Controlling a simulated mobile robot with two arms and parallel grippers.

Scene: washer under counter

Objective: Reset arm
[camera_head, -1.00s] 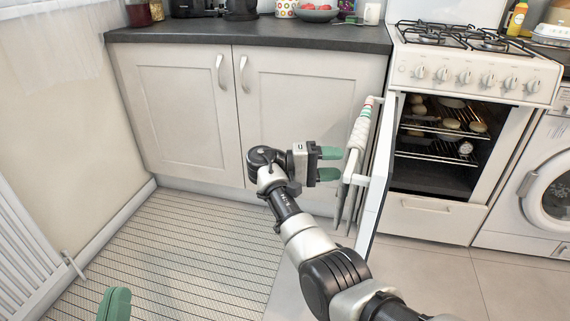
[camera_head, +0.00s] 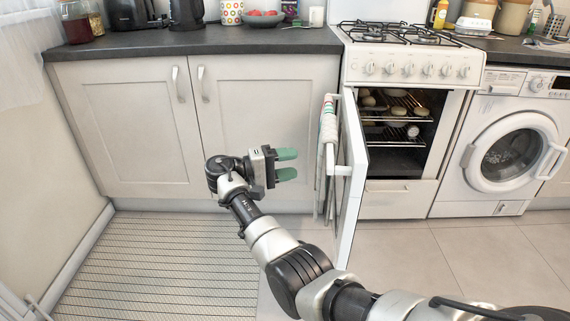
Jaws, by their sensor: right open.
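My right arm reaches in from the lower right. My right gripper (camera_head: 287,164) has green fingertips, which are apart with nothing between them. It is in front of the closed base cupboard (camera_head: 255,115), just left of the open oven door (camera_head: 351,185). A small gap shows between the fingertips and the towel (camera_head: 329,130) hanging on the door's handle. The oven (camera_head: 392,150) is open, with several round pale items on its racks. My left gripper is outside the view.
A washing machine (camera_head: 507,145) with its round door shut stands right of the oven. The dark counter (camera_head: 190,41) holds kettles, a mug and a bowl of red fruit. A striped mat (camera_head: 160,265) lies at the lower left. The tiled floor at the right is clear.

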